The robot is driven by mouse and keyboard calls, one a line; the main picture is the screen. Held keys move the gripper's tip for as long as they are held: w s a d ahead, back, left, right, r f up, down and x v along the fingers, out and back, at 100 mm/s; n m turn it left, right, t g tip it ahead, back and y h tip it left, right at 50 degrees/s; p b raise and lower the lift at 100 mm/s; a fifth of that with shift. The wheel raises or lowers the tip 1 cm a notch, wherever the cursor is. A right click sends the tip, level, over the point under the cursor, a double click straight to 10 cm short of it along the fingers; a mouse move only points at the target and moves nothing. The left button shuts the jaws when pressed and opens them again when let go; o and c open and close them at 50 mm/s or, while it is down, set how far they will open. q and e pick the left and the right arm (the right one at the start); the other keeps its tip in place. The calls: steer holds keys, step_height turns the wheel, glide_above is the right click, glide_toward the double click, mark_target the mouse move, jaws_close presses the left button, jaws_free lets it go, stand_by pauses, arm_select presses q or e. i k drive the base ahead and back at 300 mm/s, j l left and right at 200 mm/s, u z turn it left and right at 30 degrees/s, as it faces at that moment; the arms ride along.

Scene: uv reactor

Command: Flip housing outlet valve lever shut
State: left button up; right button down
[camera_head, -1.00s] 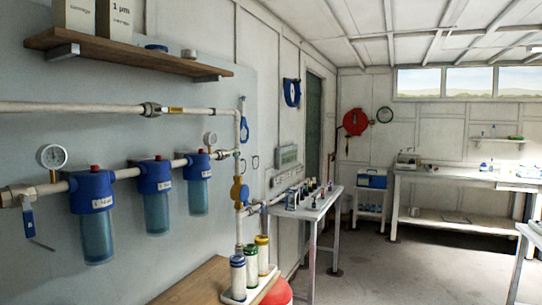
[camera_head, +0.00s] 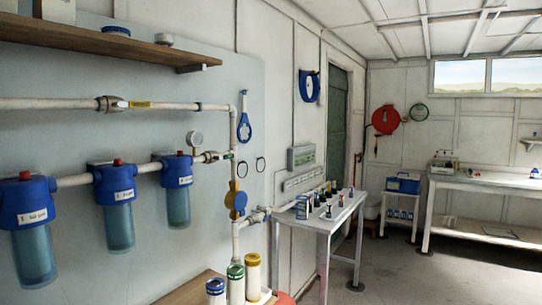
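Several blue filter housings hang in a row on the wall pipe at the left: a near one (camera_head: 30,228), a middle one (camera_head: 117,205) and a far one (camera_head: 177,190). Just right of the far housing, a small valve (camera_head: 211,157) sits on the outlet pipe. Neither of my grippers is in view.
A wooden bench (camera_head: 190,290) with several capped canisters, one with a green cap (camera_head: 236,283), stands below the pipes. A white table (camera_head: 330,222) with small bottles stands beyond. A shelf (camera_head: 120,45) juts out above. The floor at right is clear.

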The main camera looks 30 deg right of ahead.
mark_target(229, 156)
steer(key=i+l, duration=0.1)
steer(key=l, duration=0.4)
steer(key=i+l+z, duration=0.1)
steer(key=l, duration=0.35)
steer(key=i+l, duration=0.1)
steer(key=l, duration=0.35)
steer(key=i+l, duration=0.1)
steer(key=l, duration=0.4)
steer(key=z, duration=0.05)
